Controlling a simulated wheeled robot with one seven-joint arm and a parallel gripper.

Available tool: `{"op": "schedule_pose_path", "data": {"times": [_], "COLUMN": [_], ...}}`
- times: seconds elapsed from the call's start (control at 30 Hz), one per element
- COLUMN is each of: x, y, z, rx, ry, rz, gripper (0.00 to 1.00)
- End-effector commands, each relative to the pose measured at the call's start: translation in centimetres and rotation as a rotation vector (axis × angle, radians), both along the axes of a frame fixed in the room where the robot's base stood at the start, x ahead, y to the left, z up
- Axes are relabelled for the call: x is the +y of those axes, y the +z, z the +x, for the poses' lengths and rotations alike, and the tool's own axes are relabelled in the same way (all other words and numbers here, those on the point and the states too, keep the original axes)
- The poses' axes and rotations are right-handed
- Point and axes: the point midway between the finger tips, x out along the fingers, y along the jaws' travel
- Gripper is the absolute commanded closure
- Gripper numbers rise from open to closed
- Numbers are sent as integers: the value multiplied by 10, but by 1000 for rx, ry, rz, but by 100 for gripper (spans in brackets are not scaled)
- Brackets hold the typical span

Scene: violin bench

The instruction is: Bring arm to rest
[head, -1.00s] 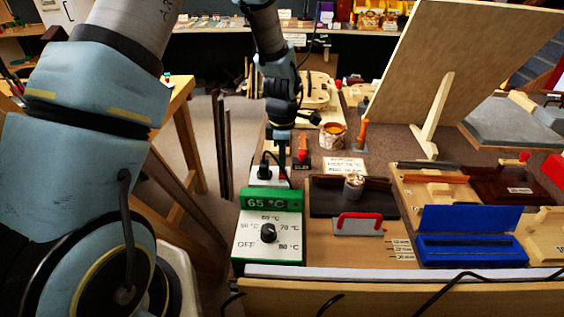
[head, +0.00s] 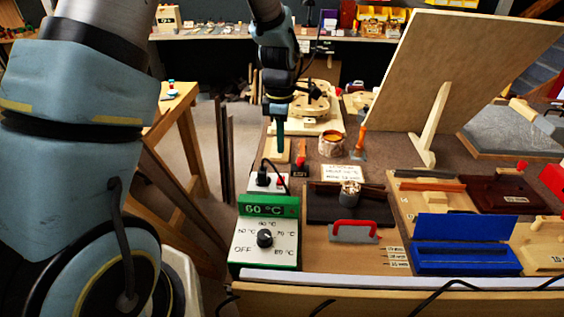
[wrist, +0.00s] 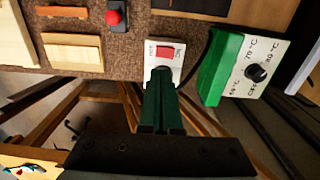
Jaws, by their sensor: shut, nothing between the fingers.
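My gripper (head: 279,146) hangs at the end of the arm, pointing down, above the back left part of the bench, just behind the white switch box (head: 262,182). In the wrist view its dark green fingers (wrist: 161,78) are together with nothing between them. The switch box with its red rocker (wrist: 165,52) shows just past the fingertips; I cannot tell the exact gap, but the head view shows the fingers apart from it. The green temperature controller (head: 268,207) stands in front of the switch box, and its display reads 60 °C.
A glue pot (head: 332,145), an orange-handled tool (head: 361,140) and a large leaning wooden board (head: 455,75) stand right of my gripper. A blue case (head: 467,258) lies at the front right. Open floor lies left of the bench, beside a wooden stand (head: 175,112).

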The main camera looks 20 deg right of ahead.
Motion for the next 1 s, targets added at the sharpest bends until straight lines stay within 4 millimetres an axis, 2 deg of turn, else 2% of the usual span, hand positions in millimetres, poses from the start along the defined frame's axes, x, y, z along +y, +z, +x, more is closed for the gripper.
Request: {"op": "schedule_pose_path", "data": {"times": [0.1, 0.2, 0.47, 0.57, 0.67, 0.77, 0.87, 1.0], "x": [-1, -1, 1, 14, 44, 88, 135, 194], "y": [21, 34, 46, 48, 52, 57, 61, 64], "z": [1, 2, 2, 5, 10, 13, 9, -5], "rx": [-4, -4, -3, -5, -17, -36, -59, -90], "ry": [2, 1, -1, -37, -135, -288, -465, -715], "rz": [-3, -3, -1, -3, -9, -13, -10, 7], "gripper": [100, 100, 100, 100, 100, 100, 100, 100]}}
